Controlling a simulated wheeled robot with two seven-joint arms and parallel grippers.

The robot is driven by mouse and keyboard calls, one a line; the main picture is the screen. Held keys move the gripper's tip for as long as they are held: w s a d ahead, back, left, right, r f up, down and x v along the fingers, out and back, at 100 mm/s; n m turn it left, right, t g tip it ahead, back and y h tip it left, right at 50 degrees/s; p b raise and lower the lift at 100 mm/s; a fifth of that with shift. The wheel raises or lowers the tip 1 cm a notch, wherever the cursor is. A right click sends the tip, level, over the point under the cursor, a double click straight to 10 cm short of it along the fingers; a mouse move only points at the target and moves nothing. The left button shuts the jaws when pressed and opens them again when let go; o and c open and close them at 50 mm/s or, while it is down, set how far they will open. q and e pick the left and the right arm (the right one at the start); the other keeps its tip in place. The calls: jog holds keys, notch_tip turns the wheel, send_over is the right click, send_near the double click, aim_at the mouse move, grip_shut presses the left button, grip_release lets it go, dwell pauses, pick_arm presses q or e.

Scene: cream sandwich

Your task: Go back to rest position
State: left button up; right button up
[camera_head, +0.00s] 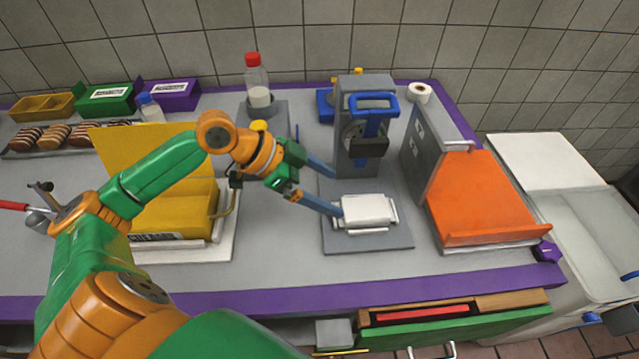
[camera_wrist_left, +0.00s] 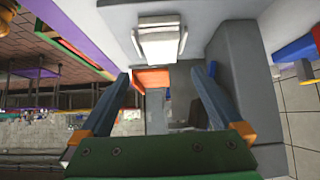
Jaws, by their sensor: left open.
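My left arm reaches in from the left in the head view. Its gripper (camera_head: 333,193) is open, with two blue-grey fingers spread apart. The lower fingertip is close to a white block (camera_head: 369,211) on a grey base plate (camera_head: 366,243); I cannot tell whether they touch. The upper fingertip is near the grey stand with a blue handle (camera_head: 372,101). In the left wrist view the open gripper (camera_wrist_left: 162,85) shows nothing between its fingers, and the white block (camera_wrist_left: 160,40) lies beyond them. My right gripper is not in view.
A yellow open box (camera_head: 172,212) sits under my left arm. An orange ramp (camera_head: 485,200) stands at the right. A red-capped bottle (camera_head: 257,82), a tray of striped pastries (camera_head: 60,138) and green (camera_head: 105,98) and purple (camera_head: 167,95) boxes line the back. The front counter strip is clear.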

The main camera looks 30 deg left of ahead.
pick_arm(q)
jog(key=shift+v, duration=1.25)
jog(key=shift+r, duration=0.1)
